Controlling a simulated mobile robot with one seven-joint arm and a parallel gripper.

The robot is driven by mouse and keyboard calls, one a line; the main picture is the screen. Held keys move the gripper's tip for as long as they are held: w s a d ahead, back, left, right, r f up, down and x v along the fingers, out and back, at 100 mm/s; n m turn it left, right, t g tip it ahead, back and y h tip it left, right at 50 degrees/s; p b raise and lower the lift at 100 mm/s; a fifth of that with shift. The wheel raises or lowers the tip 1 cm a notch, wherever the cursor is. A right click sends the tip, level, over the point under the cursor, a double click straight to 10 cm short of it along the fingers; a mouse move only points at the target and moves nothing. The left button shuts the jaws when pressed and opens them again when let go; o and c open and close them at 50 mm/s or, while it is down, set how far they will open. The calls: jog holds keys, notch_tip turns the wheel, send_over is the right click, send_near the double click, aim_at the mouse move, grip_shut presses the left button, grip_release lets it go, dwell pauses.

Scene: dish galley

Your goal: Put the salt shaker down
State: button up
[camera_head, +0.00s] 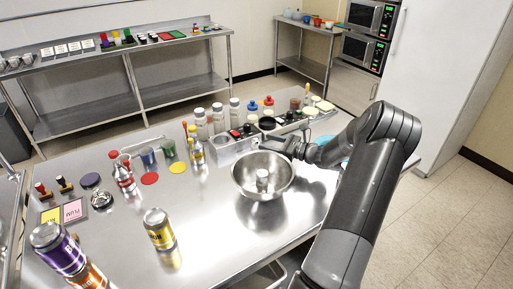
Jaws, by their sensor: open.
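A small pale shaker (263,177), which looks like the salt shaker, stands upright inside the shiny metal bowl (240,187). The bowl is on the steel table. My gripper (283,147) is open above the bowl's far rim, up and to the right of the shaker and apart from it. The small size hides fine detail of the fingertips. I see nothing held between the fingers.
A metal caddy (228,153) with bottles and jars stands behind the bowl. The table (215,235) is clear front-left of the bowl.

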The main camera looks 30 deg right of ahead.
aim_at(255, 142)
jog(key=shift+s+d+r+g, duration=0.1)
jog(key=shift+s+r+g, duration=0.15)
jog(key=shift+g, duration=0.25)
jog(key=w+a+g+h, duration=0.1)
jog(key=w+a+f+g, duration=0.1)
jog(key=w, duration=0.1)
jog(key=w+a+f+h, duration=0.1)
jog(key=w, duration=0.1)
jog(key=shift+w+a+g+h, duration=0.25)
jog(key=shift+g+h, duration=0.05)
jog(key=shift+g, duration=0.1)
jog(key=c, duration=1.1)
jog(key=shift+c, duration=0.2)
